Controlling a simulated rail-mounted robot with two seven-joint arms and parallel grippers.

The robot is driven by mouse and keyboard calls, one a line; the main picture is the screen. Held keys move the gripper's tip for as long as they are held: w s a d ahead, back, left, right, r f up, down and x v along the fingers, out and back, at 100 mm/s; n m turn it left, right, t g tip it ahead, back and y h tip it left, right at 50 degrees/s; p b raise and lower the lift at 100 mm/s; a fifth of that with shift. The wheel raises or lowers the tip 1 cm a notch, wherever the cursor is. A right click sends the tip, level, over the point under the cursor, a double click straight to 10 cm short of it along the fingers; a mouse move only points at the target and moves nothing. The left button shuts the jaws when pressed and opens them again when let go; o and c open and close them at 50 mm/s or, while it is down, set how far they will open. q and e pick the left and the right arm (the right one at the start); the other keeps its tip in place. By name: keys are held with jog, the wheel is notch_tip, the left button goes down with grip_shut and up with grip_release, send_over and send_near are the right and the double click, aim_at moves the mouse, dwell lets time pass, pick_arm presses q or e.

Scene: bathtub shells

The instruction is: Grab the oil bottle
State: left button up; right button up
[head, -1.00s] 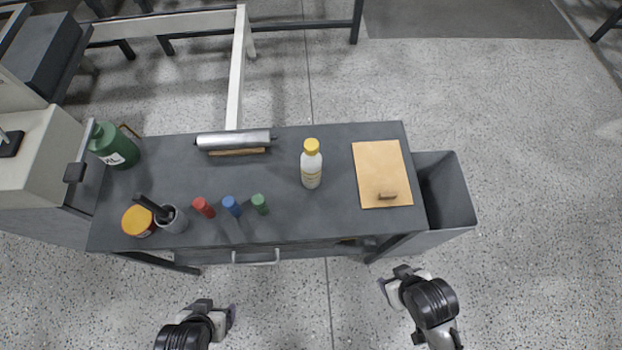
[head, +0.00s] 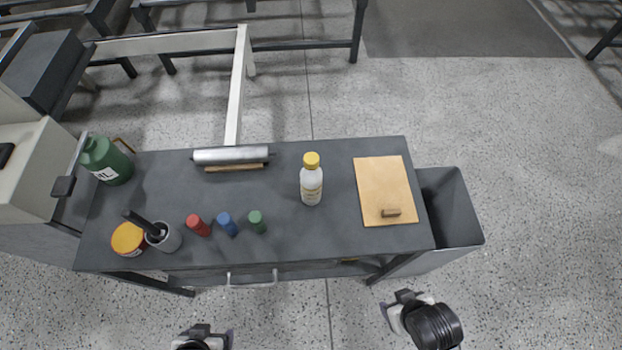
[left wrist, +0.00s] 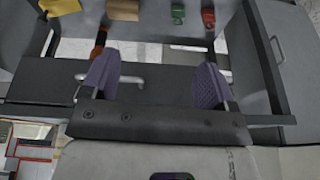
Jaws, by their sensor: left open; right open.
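A green bottle (head: 106,160), its white label partly reading "IL", stands at the table's back left corner. A white bottle with a yellow cap (head: 311,182) stands upright right of the table's middle; I cannot tell for sure which is the oil bottle. My left gripper (head: 204,331) is low in the head view, in front of the table and apart from both bottles. In the left wrist view its two purple fingers (left wrist: 157,84) are spread with nothing between them. My right gripper (head: 402,302) is open and empty, in front of the table's right end.
The grey table (head: 290,235) also holds a metal roller (head: 232,155), red, blue and green small bottles (head: 228,224), a grey cup (head: 163,237), a yellow-orange tub (head: 128,238) and a tan board (head: 384,185). A drawer handle (head: 251,283) sticks out in front. A grey bin (head: 452,205) stands right.

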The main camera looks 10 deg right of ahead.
dwell(0.3)
pick_arm(q)
jog(key=shift+c, duration=1.4)
jog(key=shift+r, duration=0.1)
